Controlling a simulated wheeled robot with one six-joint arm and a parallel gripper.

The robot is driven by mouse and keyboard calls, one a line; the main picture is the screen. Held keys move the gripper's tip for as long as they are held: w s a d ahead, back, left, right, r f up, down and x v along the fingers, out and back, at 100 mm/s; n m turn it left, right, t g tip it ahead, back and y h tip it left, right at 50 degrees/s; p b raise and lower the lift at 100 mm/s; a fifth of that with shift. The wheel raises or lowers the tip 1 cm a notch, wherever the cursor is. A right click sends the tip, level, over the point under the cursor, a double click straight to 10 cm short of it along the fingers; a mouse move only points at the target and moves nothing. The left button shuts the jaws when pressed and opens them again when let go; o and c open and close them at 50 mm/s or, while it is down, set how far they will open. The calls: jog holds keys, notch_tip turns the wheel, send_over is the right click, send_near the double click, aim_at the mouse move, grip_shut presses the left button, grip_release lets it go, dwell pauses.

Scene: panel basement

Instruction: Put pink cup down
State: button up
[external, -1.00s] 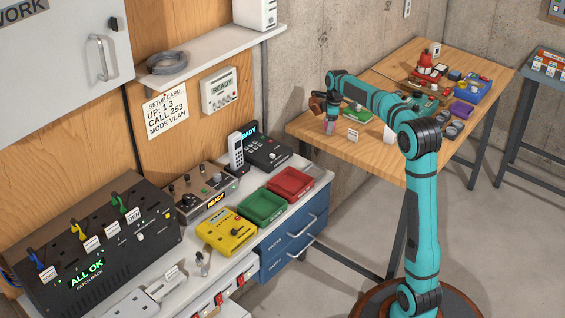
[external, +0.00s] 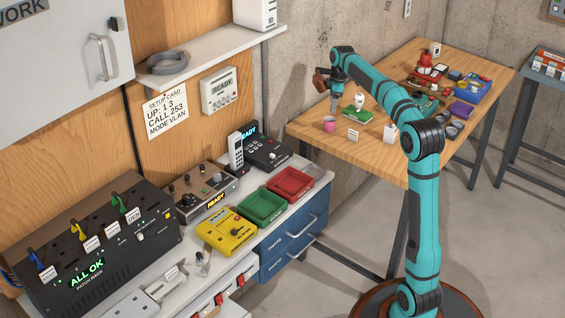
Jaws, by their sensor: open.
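A pink cup (external: 329,124) stands upright on the wooden table (external: 350,155), near its left end. My gripper (external: 334,108) is open and empty above the cup, a little apart from it. A small white label card (external: 353,134) stands on the table to the right of the cup.
A green book-like block (external: 357,115) with a white object (external: 359,101) on it is right of the cup. A white container (external: 390,134) stands further right. Purple and blue containers (external: 473,87) and other items crowd the far end. The table's front left is clear.

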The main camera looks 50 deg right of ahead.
jog(key=shift+s+r, duration=0.1)
jog(key=shift+r, duration=0.65)
jog(key=s+a+r+m+t+h, duration=0.15)
jog(key=s+a+r+t, duration=0.35)
jog(key=a, duration=0.5)
jog(key=s+a+r+m+t+h, duration=0.15)
jog(key=s+a+r, duration=0.25)
jog(key=s+a, duration=0.5)
jog(key=s+a+m+t+y, duration=0.1)
jog(key=s+a+t, duration=0.4)
jog(key=s, duration=0.5)
jog(key=s+a+m+t+y, duration=0.1)
jog(key=s+a+m+t, duration=0.2)
jog(key=s+a, duration=0.7)
jog(key=shift+s+a+f+t, duration=0.25)
jog(key=shift+f+t, duration=0.2)
jog(key=shift+t, duration=0.4)
